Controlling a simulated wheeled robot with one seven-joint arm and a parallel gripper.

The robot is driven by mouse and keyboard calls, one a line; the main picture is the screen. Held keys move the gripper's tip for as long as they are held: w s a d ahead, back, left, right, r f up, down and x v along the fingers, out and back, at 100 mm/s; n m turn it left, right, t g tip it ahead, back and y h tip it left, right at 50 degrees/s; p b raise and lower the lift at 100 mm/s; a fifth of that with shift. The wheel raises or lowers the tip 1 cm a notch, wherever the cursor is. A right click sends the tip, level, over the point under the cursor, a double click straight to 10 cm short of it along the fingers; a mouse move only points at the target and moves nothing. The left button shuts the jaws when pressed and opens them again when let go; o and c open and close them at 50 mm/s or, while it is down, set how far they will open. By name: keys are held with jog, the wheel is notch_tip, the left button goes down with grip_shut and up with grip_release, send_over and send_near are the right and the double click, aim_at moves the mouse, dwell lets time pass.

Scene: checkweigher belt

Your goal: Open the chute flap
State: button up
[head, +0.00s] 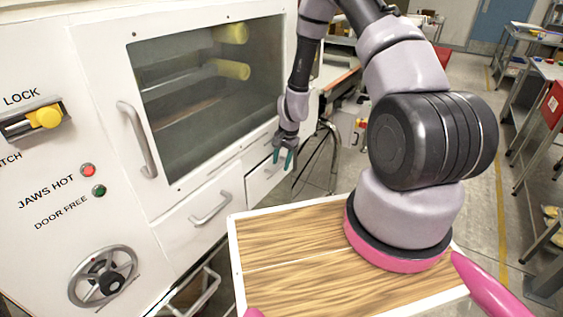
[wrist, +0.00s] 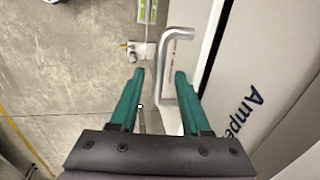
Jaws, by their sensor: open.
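My gripper (head: 283,159) is open at the right end of the white machine, in front of a small white front panel (head: 261,184) low on it. In the wrist view, a grey bar handle (wrist: 161,70) appears between the two teal fingers of my gripper (wrist: 160,74). The right finger overlaps the gap between the bar and the white panel face (wrist: 258,60), which bears partly visible lettering. I cannot tell whether the fingers reach around the bar in depth. No label marks this panel as the chute flap. The panel looks closed.
Left of it are a closed drawer-like panel with a handle (head: 211,208) and a windowed door (head: 205,90) with its handle (head: 138,138). A yellow latch (head: 46,117) and handwheel (head: 103,277) are at far left. Concrete floor (wrist: 65,70) lies beside the machine.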

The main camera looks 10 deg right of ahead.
grip_shut()
dwell(1.5)
